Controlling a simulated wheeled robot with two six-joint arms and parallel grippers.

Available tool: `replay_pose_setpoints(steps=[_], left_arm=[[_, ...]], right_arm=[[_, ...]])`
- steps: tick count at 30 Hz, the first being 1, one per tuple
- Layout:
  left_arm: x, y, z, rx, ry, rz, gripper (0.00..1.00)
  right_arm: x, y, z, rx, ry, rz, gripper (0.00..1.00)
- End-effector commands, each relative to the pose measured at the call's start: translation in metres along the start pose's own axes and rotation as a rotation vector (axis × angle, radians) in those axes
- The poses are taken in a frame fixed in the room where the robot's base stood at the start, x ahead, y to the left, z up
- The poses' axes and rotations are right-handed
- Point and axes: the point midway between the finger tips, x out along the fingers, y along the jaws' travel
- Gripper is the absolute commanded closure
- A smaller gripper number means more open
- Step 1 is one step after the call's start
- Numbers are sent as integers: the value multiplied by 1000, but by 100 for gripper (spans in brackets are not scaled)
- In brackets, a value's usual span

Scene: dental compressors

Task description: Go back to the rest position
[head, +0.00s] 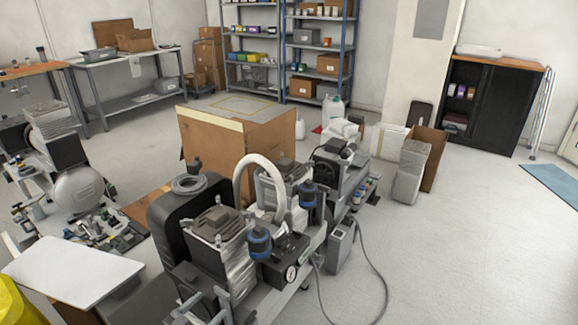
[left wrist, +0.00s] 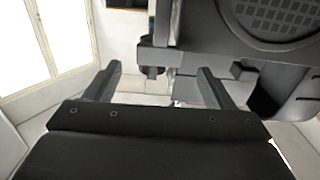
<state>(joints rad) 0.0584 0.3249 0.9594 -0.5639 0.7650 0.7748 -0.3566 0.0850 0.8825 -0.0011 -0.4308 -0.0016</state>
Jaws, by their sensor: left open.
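My left gripper (head: 192,303) shows low in the head view, just in front of the dental compressor (head: 215,240) with silver motor heads, blue-capped filters and a gauge. In the left wrist view my left gripper (left wrist: 158,78) has its two grey fingers spread apart, with nothing between them. A dark machine part with a round grille (left wrist: 280,15) fills the upper right of that view, beyond the fingers. I cannot tell whether it touches them. My right gripper does not show in either view.
A second compressor with a round tank (head: 80,190) stands at left, near loose parts on a bench. A large cardboard box (head: 240,140) is behind the near compressor. A grey cable (head: 385,285) lies on the floor. Open floor (head: 480,230) spreads at right.

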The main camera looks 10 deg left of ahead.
Motion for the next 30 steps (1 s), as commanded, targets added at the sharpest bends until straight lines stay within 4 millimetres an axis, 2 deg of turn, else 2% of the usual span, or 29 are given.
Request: replay_pose_setpoints(steps=[2, 5, 8, 9, 11, 12, 16, 18, 21, 24, 27, 30], left_arm=[[-8, 0, 8, -9, -33, -35, 24], [-32, -1, 35, -24, -137, -135, 24], [-80, 5, 80, -45, -328, -275, 24], [-103, 10, 99, -55, -418, -325, 24], [-140, 22, 126, -69, -552, -384, 24], [-164, 33, 142, -81, -641, -415, 24], [-246, 75, 181, -125, -923, -471, 24], [-287, 102, 195, -153, -1062, -477, 24], [-338, 139, 206, -193, -1231, -467, 24], [-374, 167, 211, -226, -1350, -449, 24], [-395, 186, 213, -250, -1421, -432, 24], [-404, 194, 214, -259, -1451, -424, 24]], right_arm=[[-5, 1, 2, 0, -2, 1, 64], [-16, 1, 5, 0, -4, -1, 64], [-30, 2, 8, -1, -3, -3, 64], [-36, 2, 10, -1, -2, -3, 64], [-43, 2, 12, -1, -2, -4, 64], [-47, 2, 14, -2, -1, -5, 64], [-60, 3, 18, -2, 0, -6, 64], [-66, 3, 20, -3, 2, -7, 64], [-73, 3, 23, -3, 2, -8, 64], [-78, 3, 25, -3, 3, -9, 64], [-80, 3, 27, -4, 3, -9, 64], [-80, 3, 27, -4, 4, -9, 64]])
